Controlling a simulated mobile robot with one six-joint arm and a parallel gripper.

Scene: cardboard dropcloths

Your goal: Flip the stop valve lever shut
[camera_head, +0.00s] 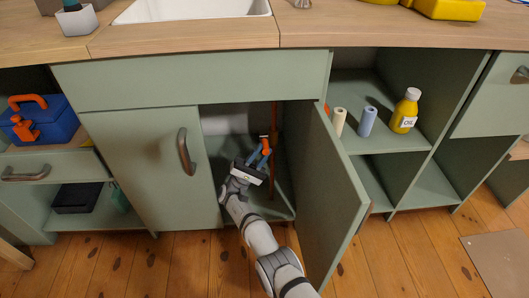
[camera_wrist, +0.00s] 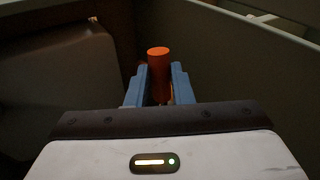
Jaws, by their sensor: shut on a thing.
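The stop valve's orange lever (camera_wrist: 158,58) stands between the two blue fingers of my gripper (camera_wrist: 158,85) in the wrist view. The fingers are shut on it, and its lower part is shadowed between them. In the head view my gripper (camera_head: 262,152) reaches into the open sink cabinet. A bit of the orange lever (camera_head: 264,138) shows at the fingertips there, beside a thin vertical copper pipe (camera_head: 274,118). The valve body is hidden behind my gripper, so the lever's exact angle to the pipe cannot be told.
The open cabinet door (camera_head: 335,195) stands close to the right of my arm; the closed door (camera_head: 150,165) is on the left. A yellow bottle (camera_head: 404,112) and two small rolls stand on the right shelf. A blue toolbox (camera_head: 45,118) sits far left. The wooden floor in front is mostly clear.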

